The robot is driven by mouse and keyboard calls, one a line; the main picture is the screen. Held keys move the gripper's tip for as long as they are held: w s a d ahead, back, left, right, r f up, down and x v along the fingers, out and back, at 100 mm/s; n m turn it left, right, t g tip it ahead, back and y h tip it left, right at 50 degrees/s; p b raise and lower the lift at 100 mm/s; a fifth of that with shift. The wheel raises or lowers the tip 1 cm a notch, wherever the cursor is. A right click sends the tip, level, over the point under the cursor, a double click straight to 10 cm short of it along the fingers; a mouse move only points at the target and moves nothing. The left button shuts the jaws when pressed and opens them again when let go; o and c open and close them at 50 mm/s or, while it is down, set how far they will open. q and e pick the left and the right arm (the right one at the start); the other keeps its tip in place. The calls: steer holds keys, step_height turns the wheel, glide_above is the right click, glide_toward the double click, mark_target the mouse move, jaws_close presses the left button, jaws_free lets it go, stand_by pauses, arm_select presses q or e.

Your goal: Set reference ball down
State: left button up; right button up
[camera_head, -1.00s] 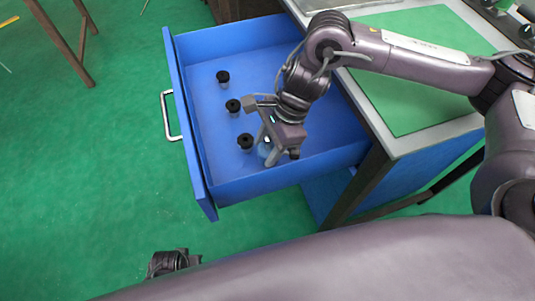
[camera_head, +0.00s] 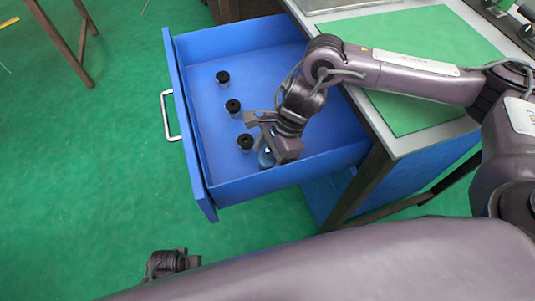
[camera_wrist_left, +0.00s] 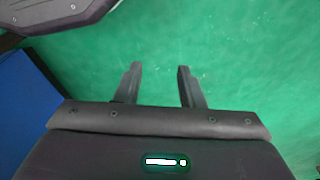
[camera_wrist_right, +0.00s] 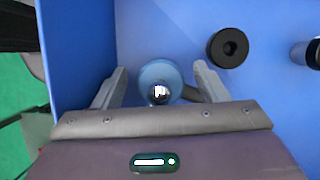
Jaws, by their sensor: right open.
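The reference ball (camera_wrist_right: 158,93) is a shiny metal ball. In the right wrist view it sits at a round light-blue base (camera_wrist_right: 160,72) between my right fingers, inside the blue drawer. My right gripper (camera_wrist_right: 158,90) is open, one finger on each side, with gaps visible. In the head view my right gripper (camera_head: 268,158) is low in the drawer's near corner and mostly hides the ball; a bit of the blue base (camera_head: 265,158) shows. My left gripper (camera_wrist_left: 158,72) is open and empty above the green floor.
The open blue drawer (camera_head: 235,45) holds several black-topped cylinders; the nearest (camera_head: 245,142) stands just left of my right gripper, and it also shows in the right wrist view (camera_wrist_right: 228,47). The drawer's walls are close by. A bench with a green mat (camera_head: 425,45) stands at right.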

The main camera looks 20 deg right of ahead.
steer(key=shift+d+r, duration=0.1)
steer(key=shift+r, duration=0.2)
arm_select(q)
steer(key=shift+s+a+f+p, duration=0.15)
steer(key=shift+a+f+p, duration=0.1)
steer(key=shift+f, duration=0.4)
steer(key=shift+s+a+f+p, duration=0.1)
steer(key=shift+s+f+p, duration=0.1)
steer(key=shift+f, duration=0.4)
arm_select(e)
steer(key=v, duration=1.1)
steer(key=shift+r, duration=0.2)
arm_select(q)
steer(key=shift+w+r, duration=0.1)
steer(key=shift+w, duration=0.1)
arm_select(e)
steer(key=shift+d, duration=0.15)
